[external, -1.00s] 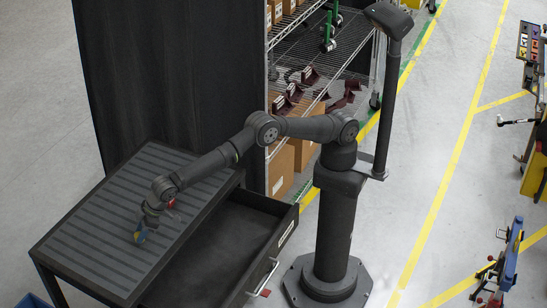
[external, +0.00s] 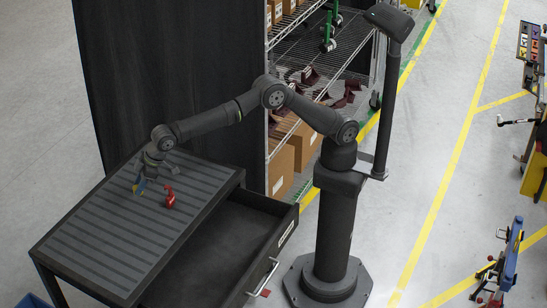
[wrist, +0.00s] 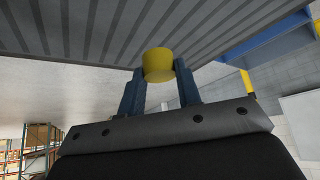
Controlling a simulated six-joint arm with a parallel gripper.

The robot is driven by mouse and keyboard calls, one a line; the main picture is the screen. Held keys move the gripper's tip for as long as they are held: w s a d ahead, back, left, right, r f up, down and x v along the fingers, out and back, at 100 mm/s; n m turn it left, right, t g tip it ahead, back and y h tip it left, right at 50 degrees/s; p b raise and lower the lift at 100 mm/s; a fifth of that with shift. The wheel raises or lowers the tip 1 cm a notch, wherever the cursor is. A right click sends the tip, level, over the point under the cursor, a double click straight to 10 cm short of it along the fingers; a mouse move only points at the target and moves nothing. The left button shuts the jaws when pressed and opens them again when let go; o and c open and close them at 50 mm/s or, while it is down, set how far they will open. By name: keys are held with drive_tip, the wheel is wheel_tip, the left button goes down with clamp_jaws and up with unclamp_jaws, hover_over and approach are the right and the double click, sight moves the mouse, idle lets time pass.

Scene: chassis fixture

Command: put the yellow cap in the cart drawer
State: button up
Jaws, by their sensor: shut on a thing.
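My gripper (external: 141,187) is over the ribbed top of the cart (external: 95,237) in the external view. In the wrist view its two blue fingers (wrist: 157,88) are shut on the yellow cap (wrist: 158,64), a short round piece held at the fingertips. In the external view the cap is a tiny yellow spot at the fingertips, mostly hidden. The cart drawer (external: 278,241) is pulled open on the right side of the cart, below the top. The part of its inside that shows looks empty.
A red object (external: 169,197) stands on the cart top just right of my gripper. A dark panel (external: 165,75) rises behind the cart. Wire shelving (external: 318,60) with boxes stands behind my arm. The rest of the cart top is clear.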

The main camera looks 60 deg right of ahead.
wheel_tip(320, 180, up, 2)
drive_tip(key=shift+r, duration=0.15)
drive_tip(key=s+d+f+n+g+y, duration=0.15)
drive_tip(key=s+d+n, duration=0.25)
drive_tip(key=s, duration=0.8)
drive_tip(key=s+d+n+g+y, duration=0.1)
drive_tip(key=s+d+n+g, duration=0.3)
drive_tip(key=s, duration=0.9)
drive_tip(key=t, duration=0.2)
hover_over(222, 280)
drive_tip(key=d, duration=0.2)
drive_tip(key=shift+m+h, duration=0.35)
drive_tip(key=shift+m, duration=0.05)
drive_tip(key=f, duration=2.4)
drive_tip(key=shift+s, duration=0.25)
drive_tip(key=shift+f, duration=2.05)
drive_tip(key=shift+f, duration=0.1)
drive_tip(key=o, duration=0.9)
drive_tip(key=shift+o, duration=0.2)
